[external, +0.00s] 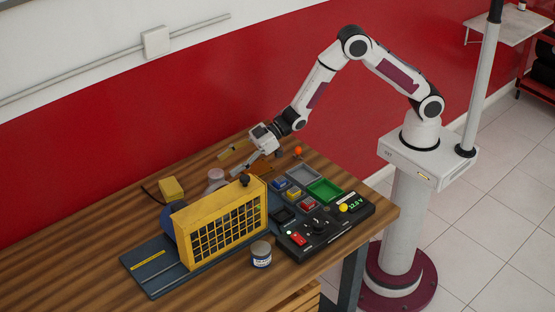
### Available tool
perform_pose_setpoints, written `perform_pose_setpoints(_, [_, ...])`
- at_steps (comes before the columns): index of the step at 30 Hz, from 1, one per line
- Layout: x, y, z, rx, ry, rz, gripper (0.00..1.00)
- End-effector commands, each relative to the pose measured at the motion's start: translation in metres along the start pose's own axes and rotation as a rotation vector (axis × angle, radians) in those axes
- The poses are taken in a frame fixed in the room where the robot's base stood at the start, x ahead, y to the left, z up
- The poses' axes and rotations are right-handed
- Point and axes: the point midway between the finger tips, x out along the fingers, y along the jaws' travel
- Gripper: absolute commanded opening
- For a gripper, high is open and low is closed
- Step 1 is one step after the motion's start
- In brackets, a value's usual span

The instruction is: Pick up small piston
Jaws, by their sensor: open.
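My gripper (227,165) is open above the back of the wooden table, with its fingers pointing down to the left. Nothing shows between its fingers. A small pale pinkish round piece (216,175) stands just below and left of the fingertips, behind the yellow grille. It may be the small piston, but it is too small to tell. Its lower part is hidden by the engine trainer. I cannot tell whether the fingers touch it.
The yellow grille (222,222) of the engine trainer stands close in front of my gripper. A yellow block (171,188) lies to the left. A grey tray (303,175), a green tray (325,190) and a black control panel (320,228) are at right. A can (261,254) stands in front.

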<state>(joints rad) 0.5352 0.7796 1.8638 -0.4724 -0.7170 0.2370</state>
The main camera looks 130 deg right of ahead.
Motion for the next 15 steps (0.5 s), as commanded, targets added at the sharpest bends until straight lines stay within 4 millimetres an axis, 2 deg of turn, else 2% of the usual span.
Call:
perform_pose_setpoints(6, [0.0106, -0.0008, -0.0003, 0.0, 0.001, 0.0, 0.58])
perform_pose_setpoints(15, [0.011, -0.0007, -0.0001, 0.0, 0.0, 0.0, 0.58])
